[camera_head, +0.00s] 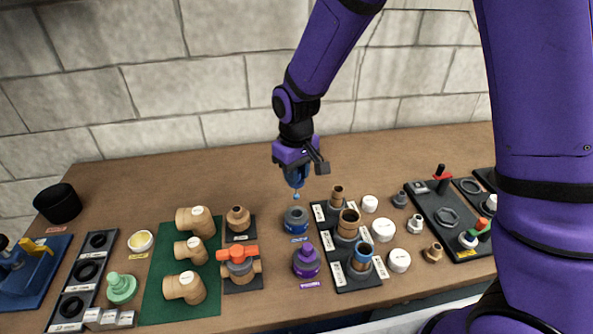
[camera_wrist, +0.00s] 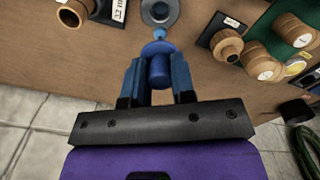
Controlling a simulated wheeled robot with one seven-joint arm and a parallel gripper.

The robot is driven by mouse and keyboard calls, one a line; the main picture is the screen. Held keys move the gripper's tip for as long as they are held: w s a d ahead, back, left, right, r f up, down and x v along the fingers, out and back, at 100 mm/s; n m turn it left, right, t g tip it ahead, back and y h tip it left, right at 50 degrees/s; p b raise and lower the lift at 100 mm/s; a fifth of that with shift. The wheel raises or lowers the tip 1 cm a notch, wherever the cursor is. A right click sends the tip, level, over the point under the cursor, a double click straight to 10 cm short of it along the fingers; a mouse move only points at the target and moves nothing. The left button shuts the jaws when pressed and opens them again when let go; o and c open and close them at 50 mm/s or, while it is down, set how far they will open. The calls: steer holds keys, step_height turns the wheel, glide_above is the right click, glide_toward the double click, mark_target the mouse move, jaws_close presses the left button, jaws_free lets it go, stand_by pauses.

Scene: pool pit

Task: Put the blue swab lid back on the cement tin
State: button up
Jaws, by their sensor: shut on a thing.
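My gripper (camera_head: 297,170) is shut on the blue swab lid (camera_wrist: 159,68), between its two fingers. The lid also shows in the head view (camera_head: 294,183), with its cap up and its light blue swab tip hanging down. The grey cement tin (camera_head: 296,225) with a blue label stands open on the bench. In the head view the swab tip appears a little above the tin's mouth, with a gap between. In the wrist view the tin (camera_wrist: 160,12) is cut off by the top edge, just beyond the swab tip.
A purple tin (camera_head: 306,262) stands in front of the cement tin. A black tray (camera_head: 352,284) of pipe fittings lies to its right. A valve with an orange handle (camera_head: 237,253) and tan fittings on a green mat (camera_head: 153,302) are left. Bare bench lies behind.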

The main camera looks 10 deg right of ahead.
mark_target(296, 197)
steer(key=shift+f, duration=2.1)
steer(key=shift+f, duration=3.15)
stand_by(0.6)
steer(key=o, duration=1.3)
steer(key=shift+o, duration=0.2)
steer(key=shift+r, duration=0.1)
steer(key=shift+r, duration=3.95)
